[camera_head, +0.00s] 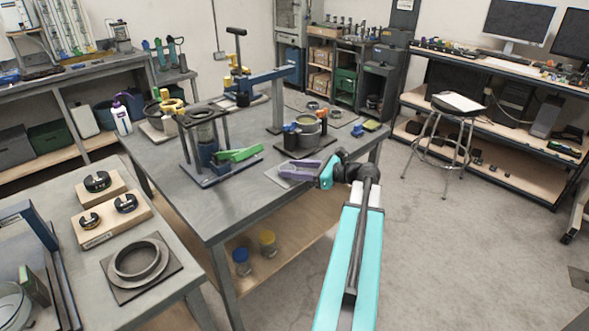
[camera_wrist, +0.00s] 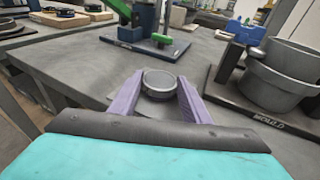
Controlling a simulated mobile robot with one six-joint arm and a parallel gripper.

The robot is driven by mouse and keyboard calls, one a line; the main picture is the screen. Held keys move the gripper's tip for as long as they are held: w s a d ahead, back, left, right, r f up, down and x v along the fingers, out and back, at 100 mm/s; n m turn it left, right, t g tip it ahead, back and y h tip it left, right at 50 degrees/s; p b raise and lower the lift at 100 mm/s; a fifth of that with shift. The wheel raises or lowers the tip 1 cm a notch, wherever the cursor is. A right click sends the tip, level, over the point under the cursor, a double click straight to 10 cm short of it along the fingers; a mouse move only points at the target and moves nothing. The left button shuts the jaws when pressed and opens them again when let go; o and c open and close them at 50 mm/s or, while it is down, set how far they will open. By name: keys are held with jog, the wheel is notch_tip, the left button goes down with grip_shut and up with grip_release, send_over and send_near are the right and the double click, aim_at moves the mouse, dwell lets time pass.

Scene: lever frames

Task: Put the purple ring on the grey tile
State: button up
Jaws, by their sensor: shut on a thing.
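My gripper (camera_head: 294,168) has pale purple fingers and reaches over the front right of the middle table. In the wrist view my gripper (camera_wrist: 160,84) is shut on a round ring (camera_wrist: 159,83). The ring looks dark grey with a paler rim, not clearly purple, and the fingers cover its sides. A flat grey tile (camera_head: 273,177) lies under the fingers in the head view; it also shows below the ring in the wrist view (camera_wrist: 150,109). I cannot tell whether the ring touches the tile.
A grey pot (camera_head: 308,125) on a dark base stands behind my gripper, on the right in the wrist view. A stand with a green lever (camera_head: 238,155) is to the left. Bare tabletop (camera_head: 190,205) lies at the front left.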

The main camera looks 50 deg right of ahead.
jog(key=shift+f, duration=0.1)
jog(key=o, duration=1.1)
jog(key=v, duration=1.2)
jog(key=shift+b, duration=0.4)
